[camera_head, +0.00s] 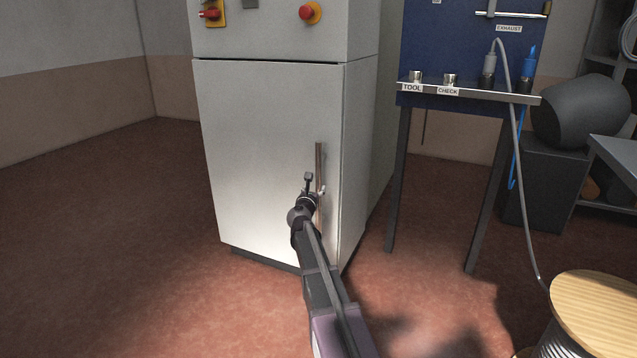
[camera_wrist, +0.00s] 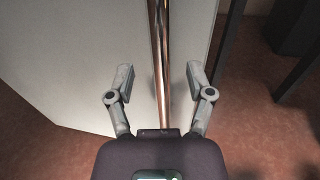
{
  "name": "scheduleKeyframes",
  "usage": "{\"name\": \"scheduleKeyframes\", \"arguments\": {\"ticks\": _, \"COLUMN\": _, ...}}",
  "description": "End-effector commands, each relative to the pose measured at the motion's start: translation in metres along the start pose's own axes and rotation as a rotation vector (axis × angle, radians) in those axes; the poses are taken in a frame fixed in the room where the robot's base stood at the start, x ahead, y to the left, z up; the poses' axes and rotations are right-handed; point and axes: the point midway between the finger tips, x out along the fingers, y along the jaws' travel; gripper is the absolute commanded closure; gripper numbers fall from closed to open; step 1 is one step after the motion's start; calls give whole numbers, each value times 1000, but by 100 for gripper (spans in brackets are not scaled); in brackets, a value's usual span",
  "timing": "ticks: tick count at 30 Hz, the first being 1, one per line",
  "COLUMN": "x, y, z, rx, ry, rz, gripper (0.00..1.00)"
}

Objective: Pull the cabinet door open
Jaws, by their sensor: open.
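The cabinet door (camera_head: 260,150) is a pale grey panel on the lower part of a tall cabinet, and it looks shut. A vertical metal bar handle (camera_head: 319,160) runs along its right side. My gripper (camera_head: 314,185) is at the handle's lower half. In the wrist view, my gripper (camera_wrist: 157,80) is open, with one finger on each side of the handle (camera_wrist: 160,50). The fingers stand apart from the bar. The handle's lower end is partly hidden by my gripper in the head view.
A blue board stand with a metal shelf (camera_head: 465,93) is right of the cabinet, on dark legs. A wooden-topped spool (camera_head: 600,305) stands at the front right, with a grey cable (camera_head: 518,150) hanging near it. The red floor (camera_head: 130,250) left of the cabinet is clear.

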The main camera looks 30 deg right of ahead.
Motion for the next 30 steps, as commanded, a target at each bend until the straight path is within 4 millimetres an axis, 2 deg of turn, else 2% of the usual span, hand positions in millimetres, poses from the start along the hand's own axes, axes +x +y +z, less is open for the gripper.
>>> {"name": "scheduleKeyframes", "arguments": {"ticks": 1, "x": 12, "y": 1, "z": 0, "rx": 0, "ry": 0, "rz": -1, "gripper": 32}}
{"name": "scheduleKeyframes", "arguments": {"ticks": 3, "x": 22, "y": 1, "z": 0, "rx": 0, "ry": 0, "rz": -2, "gripper": 32}}
{"name": "scheduleKeyframes", "arguments": {"ticks": 12, "x": 54, "y": 0, "z": 0, "rx": 0, "ry": 0, "rz": -1, "gripper": 32}}
{"name": "scheduleKeyframes", "arguments": {"ticks": 26, "x": 60, "y": 0, "z": 0, "rx": 0, "ry": 0, "rz": 0, "gripper": 32}}
{"name": "scheduleKeyframes", "arguments": {"ticks": 29, "x": 60, "y": 0, "z": 0, "rx": 0, "ry": 0, "rz": 0, "gripper": 56}}
{"name": "scheduleKeyframes", "arguments": {"ticks": 30, "x": 60, "y": 0, "z": 0, "rx": 0, "ry": 0, "rz": 0, "gripper": 68}}
